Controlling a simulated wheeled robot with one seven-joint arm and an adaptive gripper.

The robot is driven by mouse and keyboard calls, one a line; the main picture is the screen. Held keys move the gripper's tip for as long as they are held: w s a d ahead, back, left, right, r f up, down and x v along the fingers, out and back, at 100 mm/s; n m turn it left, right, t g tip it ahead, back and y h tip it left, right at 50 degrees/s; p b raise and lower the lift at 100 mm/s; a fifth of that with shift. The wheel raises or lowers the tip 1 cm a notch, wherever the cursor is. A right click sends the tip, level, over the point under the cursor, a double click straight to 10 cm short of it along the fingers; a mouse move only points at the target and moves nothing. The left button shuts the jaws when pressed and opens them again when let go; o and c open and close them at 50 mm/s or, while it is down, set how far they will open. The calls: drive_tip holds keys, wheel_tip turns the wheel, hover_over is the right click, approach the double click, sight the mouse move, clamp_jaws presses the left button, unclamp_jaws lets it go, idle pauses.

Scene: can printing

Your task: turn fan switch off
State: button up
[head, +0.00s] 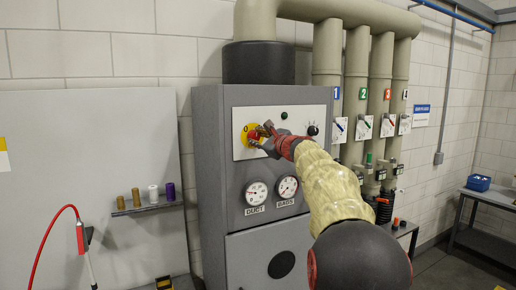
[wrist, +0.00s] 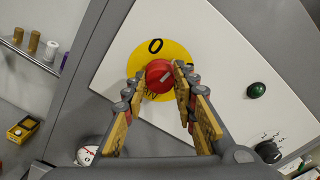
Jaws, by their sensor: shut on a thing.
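The fan switch is a red knob (wrist: 159,74) on a round yellow plate (wrist: 176,53), set in a white panel (head: 311,114) on the front of a grey cabinet. A black 0 (wrist: 155,46) is printed at the top of the plate. Other black lettering lower on the plate is partly hidden by a finger. My gripper (wrist: 158,84) is shut on the red knob, with one finger on each side. In the head view my gripper (head: 264,135) covers part of the plate (head: 249,131), and the knob's angle is hard to tell.
A green button (wrist: 256,90) and a black dial (wrist: 267,151) sit on the panel right of the switch. Two gauges (head: 256,193) (head: 287,187) are below. Pipes with numbered tags (head: 337,92) stand right of the cabinet; a shelf with spools (head: 153,193) is left.

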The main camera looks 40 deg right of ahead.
drive_tip(key=n+b, duration=0.5)
drive_tip(key=shift+f+n, duration=0.2)
drive_tip(key=shift+n, duration=0.1)
drive_tip(key=shift+a+n+b, duration=0.1)
drive_tip(key=shift+n+b, duration=1.6)
drive_tip(key=shift+n, duration=0.5)
drive_tip(key=o, duration=1.2)
drive_tip(key=shift+r, duration=0.1)
drive_tip(key=shift+c, duration=0.2)
drive_tip(key=v, duration=1.1)
drive_tip(key=shift+s+a, duration=0.25)
drive_tip(key=shift+s, duration=0.15)
